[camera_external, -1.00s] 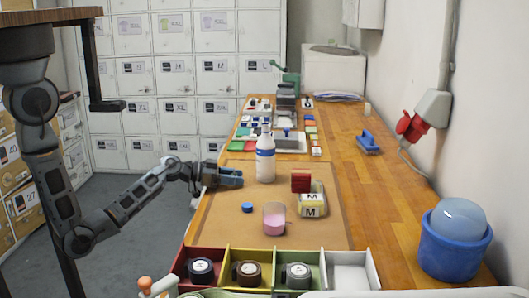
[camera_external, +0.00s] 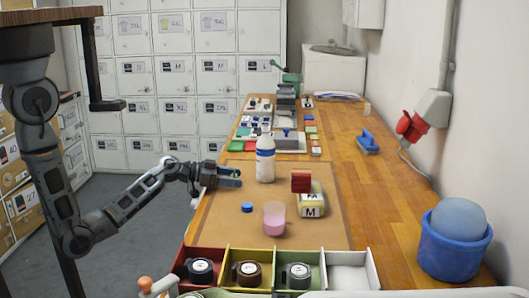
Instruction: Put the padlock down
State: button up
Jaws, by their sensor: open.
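My gripper (camera_external: 230,177) is open at the left edge of the brown work mat (camera_external: 215,224), its blue-tipped fingers pointing right toward a white bottle (camera_external: 266,168) and apart from it. I see nothing held between the fingers. No padlock can be made out with certainty. A small red block-like thing (camera_external: 301,182) rests on a pale block with letter labels (camera_external: 312,205) on the mat; it is too small to identify.
A blue cap (camera_external: 247,207) and a cup of pink liquid (camera_external: 274,220) stand on the mat. Open coloured bins (camera_external: 229,257) line the front. A blue bucket (camera_external: 451,250) and a blue-handled brush (camera_external: 368,143) are at right. Bare mat lies around the cap.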

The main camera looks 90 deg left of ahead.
jog(key=b+v, duration=0.1)
jog(key=v, duration=0.6)
jog(key=shift+s, duration=0.1)
jog(key=shift+r, duration=0.1)
